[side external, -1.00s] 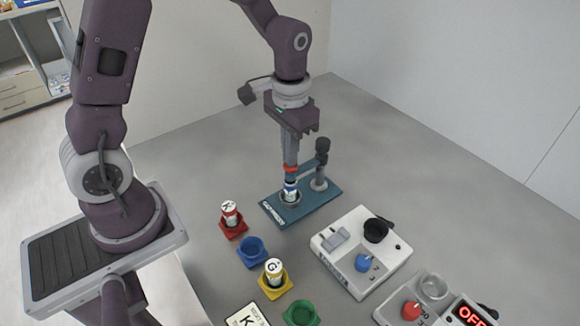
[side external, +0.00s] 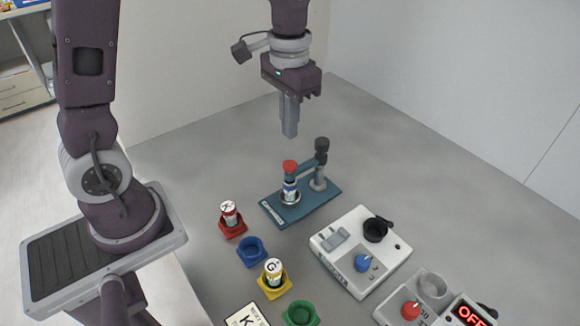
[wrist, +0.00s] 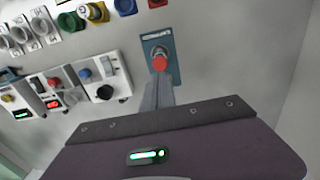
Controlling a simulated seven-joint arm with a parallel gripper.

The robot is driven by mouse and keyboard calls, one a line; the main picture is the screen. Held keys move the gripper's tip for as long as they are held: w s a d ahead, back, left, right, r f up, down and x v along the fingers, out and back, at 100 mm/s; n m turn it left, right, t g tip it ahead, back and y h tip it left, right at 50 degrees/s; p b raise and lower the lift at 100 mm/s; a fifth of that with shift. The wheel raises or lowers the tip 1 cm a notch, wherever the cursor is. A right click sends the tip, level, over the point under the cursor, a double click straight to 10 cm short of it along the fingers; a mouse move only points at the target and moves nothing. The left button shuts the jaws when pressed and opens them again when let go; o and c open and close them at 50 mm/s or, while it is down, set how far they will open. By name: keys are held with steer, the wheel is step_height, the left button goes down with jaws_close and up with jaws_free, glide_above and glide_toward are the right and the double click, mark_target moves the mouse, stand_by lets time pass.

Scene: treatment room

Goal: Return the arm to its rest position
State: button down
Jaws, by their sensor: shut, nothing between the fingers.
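My gripper (side external: 289,134) is shut and empty, pointing down in the air above the back of the table. In the wrist view its closed fingers (wrist: 158,92) show below the red knob. Under it, apart from the fingers, is a teal stand (side external: 311,208) with a dark post and an arm topped by a red knob (side external: 290,166). A vial with a blue and white label (side external: 290,188) stands upright in the stand's round holder, beneath the red knob. The red knob also shows in the wrist view (wrist: 159,63).
A red holder (side external: 233,229) with a vial, an empty blue holder (side external: 251,251), a yellow holder (side external: 275,288) with a vial and a green holder (side external: 301,314) stand in front. A white device (side external: 340,262) and a device reading OFF (side external: 436,300) are at right. The back right table is clear.

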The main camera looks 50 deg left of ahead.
steer(key=s+d+r+t, duration=0.1)
steer(key=s+r, duration=0.3)
steer(key=s, duration=0.5)
steer(key=s+d+r+t, duration=0.1)
steer(key=s+r+t, duration=0.3)
steer(key=s, duration=0.4)
steer(key=shift+s+r+t, duration=0.3)
steer(key=shift+s+r, duration=0.05)
steer(key=shift+r, duration=0.45)
